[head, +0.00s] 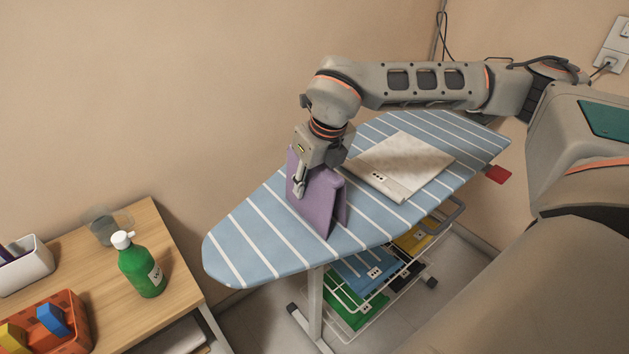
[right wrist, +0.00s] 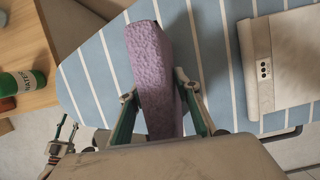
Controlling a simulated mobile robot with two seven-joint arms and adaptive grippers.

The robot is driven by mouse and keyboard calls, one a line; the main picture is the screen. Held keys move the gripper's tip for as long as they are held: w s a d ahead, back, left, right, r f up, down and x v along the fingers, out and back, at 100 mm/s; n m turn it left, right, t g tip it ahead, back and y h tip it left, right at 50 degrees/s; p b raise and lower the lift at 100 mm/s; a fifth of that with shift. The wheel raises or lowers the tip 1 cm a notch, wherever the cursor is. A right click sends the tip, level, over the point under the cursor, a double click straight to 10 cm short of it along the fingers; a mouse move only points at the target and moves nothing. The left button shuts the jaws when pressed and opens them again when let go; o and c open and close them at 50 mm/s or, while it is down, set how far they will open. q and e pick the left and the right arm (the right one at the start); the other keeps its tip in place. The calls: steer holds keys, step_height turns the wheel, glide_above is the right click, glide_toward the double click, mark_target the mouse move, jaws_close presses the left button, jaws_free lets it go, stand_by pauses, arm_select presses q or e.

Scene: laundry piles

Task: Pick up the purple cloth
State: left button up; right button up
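The purple cloth (head: 318,205) stands up like a folded tent on the blue, white-striped ironing board (head: 240,238), its lower edges near or on the board. My right gripper (head: 304,190) comes down over it from above. In the right wrist view the purple cloth (right wrist: 152,75) lies between the two fingers of my right gripper (right wrist: 158,95), which close against its sides. The far finger is hidden in the head view. My left gripper (right wrist: 66,128) shows small at the lower left of the right wrist view, its fingers apart and empty; it is outside the head view.
A folded whitish cloth (head: 402,163) lies on the board just right of the purple one. A wire rack (head: 352,312) with folded cloths is below. At left, a wooden table (head: 185,265) bears a green bottle (head: 141,268), a glass mug (head: 103,226) and an orange basket (head: 62,325).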

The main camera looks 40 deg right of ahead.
arm_select(q)
steer(key=shift+r, duration=0.1)
arm_select(e)
steer(key=shift+w+r, duration=0.1)
steer(key=shift+r, duration=0.3)
step_height(320, 180, up, 20)
steer(key=p, duration=0.2)
arm_select(q)
steer(key=shift+w+r, duration=0.2)
steer(key=shift+r, duration=0.4)
steer(key=shift+w+r, duration=0.2)
steer(key=shift+r, duration=0.4)
steer(key=c, duration=0.4)
steer(key=shift+o, duration=0.2)
arm_select(e)
steer(key=s+a+f+n+g, duration=0.2)
steer(key=f+n, duration=0.6)
steer(key=n, duration=0.9)
steer(key=s+a+f+n+g, duration=0.3)
steer(key=f+n, duration=0.4)
steer(key=n, duration=1.1)
steer(key=shift+a+f+n+g, duration=0.3)
steer(key=shift+a+f+g, duration=0.1)
steer(key=shift+a+g, duration=0.6)
